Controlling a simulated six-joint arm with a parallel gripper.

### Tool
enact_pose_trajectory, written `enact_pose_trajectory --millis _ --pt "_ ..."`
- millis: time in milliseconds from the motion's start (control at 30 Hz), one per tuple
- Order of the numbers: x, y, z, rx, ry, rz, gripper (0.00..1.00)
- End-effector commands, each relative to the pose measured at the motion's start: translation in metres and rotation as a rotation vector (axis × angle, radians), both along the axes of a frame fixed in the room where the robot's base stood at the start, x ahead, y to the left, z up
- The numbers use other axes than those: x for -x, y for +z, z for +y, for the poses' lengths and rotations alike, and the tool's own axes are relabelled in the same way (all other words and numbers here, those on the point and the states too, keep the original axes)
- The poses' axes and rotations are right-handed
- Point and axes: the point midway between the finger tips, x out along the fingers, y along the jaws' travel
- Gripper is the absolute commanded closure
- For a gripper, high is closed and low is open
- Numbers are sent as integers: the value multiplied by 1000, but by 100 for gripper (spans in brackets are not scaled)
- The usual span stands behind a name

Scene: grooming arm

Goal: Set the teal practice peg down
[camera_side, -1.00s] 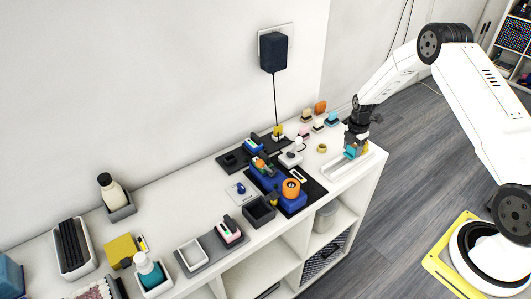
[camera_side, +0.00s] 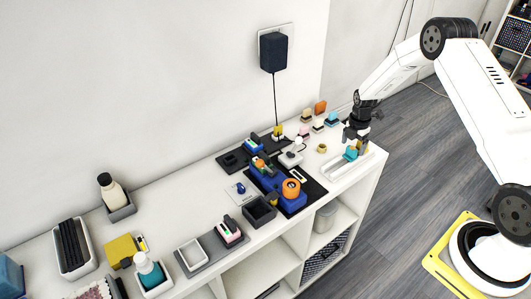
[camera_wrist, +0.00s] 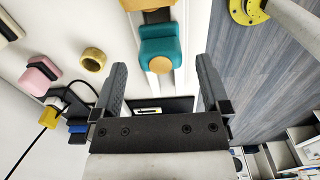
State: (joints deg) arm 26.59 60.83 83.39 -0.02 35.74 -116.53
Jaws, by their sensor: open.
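The teal practice peg (camera_side: 351,153) stands in the white tray (camera_side: 337,172) at the right end of the shelf top. In the wrist view the teal peg (camera_wrist: 160,48) lies ahead of the fingertips, with a tan round piece at its near side. My gripper (camera_side: 357,139) is just above the peg in the side view. In the wrist view my gripper (camera_wrist: 162,80) has its two dark fingers wide apart, with nothing held between them. The peg's underside is hidden.
A yellow ring (camera_side: 322,148) lies left of the tray and a pink block (camera_wrist: 38,75) shows in the wrist view. A dark mat (camera_side: 312,188) with blue and orange pieces (camera_side: 291,188) is further left. The shelf's front edge is close to the tray.

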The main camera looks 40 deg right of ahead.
Motion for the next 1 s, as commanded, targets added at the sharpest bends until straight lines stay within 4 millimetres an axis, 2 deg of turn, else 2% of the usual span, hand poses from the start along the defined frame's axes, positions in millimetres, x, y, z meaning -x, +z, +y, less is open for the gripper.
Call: enact_pose_trajectory --millis 600,800,1000 --pt "0 90 0 0 0 -2 4" --pt "0 109 0 -1 0 0 4" --pt "0 115 0 -1 0 1 4"
